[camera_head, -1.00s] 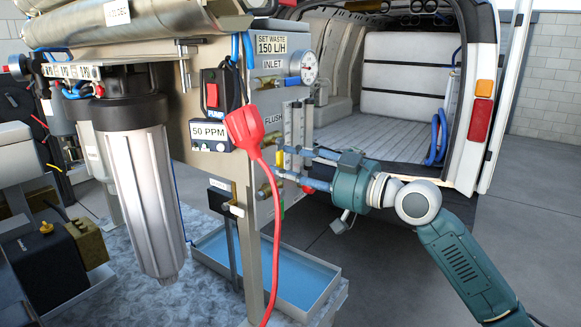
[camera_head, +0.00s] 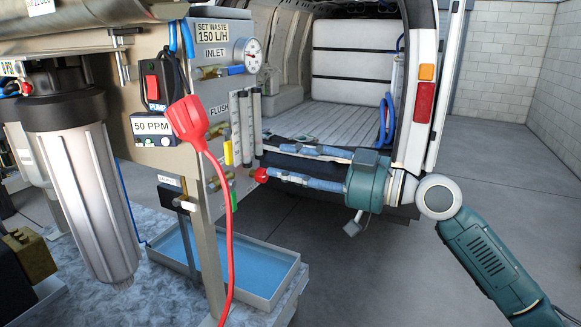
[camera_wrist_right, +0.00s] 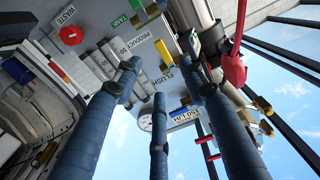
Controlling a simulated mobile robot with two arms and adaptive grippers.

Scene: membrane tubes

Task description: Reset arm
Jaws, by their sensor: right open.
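My right gripper (camera_head: 275,162) is in the head view just right of the equipment panel (camera_head: 190,90), its blue fingers pointing left at the valves. It is open, with nothing between its fingers. In the right wrist view the fingers (camera_wrist_right: 158,75) are spread in front of the panel (camera_wrist_right: 165,25). A red knob (camera_head: 260,175) is close to the lower fingertip; I cannot tell whether they touch. A red knob (camera_wrist_right: 71,35) also shows by the WASTE label in the wrist view, left of the fingers. My left gripper is out of view.
A red plug and cable (camera_head: 188,122) hang in front of the panel. A blue-lined tray (camera_head: 270,272) is below. The open van (camera_head: 355,90) stands behind the gripper. Clear grey floor (camera_head: 400,260) lies below and right of my right arm.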

